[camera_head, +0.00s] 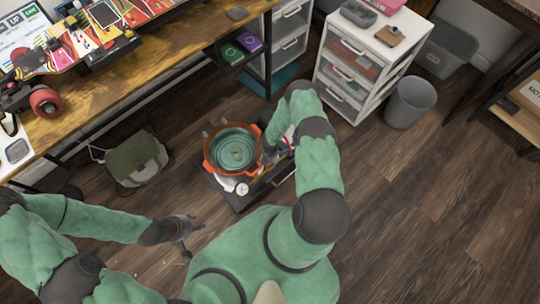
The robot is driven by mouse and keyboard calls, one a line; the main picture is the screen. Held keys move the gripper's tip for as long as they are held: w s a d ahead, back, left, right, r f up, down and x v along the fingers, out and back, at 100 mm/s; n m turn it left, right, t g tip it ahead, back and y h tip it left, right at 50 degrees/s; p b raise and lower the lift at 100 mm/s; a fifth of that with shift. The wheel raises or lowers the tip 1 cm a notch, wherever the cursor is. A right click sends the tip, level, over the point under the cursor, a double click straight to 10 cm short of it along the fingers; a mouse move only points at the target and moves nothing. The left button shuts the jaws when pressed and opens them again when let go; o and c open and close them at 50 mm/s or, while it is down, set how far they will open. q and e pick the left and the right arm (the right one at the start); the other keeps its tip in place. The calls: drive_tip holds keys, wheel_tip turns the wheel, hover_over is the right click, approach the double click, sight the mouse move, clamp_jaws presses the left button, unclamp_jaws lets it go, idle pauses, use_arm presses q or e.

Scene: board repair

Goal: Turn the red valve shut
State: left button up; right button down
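I cannot make out a red valve for certain. An orange-red rim (209,164) surrounds a round green-grey basin (234,147) on a low dark unit on the floor. A small red patch shows beside my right forearm, too small to identify. My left gripper (190,241) is over bare floor, left of and nearer than the basin, with its fingers apart and nothing between them. My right arm bends over the unit. Its gripper (270,153) is beside the right edge of the orange-red rim, mostly hidden by the arm; I cannot tell whether it touches anything.
A wooden workbench (140,75) with a skateboard (75,47) runs along the upper left. A green-grey bag (135,160) lies on the floor below it. A white drawer cart (365,65) and a grey bin (411,103) stand at upper right. The floor at right is clear.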

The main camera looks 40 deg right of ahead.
drive_tip(key=m+p, duration=0.1)
drive_tip(key=m, duration=0.2)
drive_tip(key=shift+d+m, duration=0.1)
drive_tip(key=shift+m, duration=0.2)
drive_tip(key=m+p, duration=0.1)
drive_tip(key=m, duration=0.3)
drive_tip(key=shift+s+m, duration=0.1)
drive_tip(key=shift+m, duration=0.2)
drive_tip(key=m, duration=0.4)
drive_tip(key=shift+s+d+p, duration=0.1)
drive_tip(key=shift+p, duration=0.2)
drive_tip(key=shift+s+m, duration=0.1)
drive_tip(key=shift+m, duration=1.7)
drive_tip(key=c, duration=1)
unclamp_jaws()
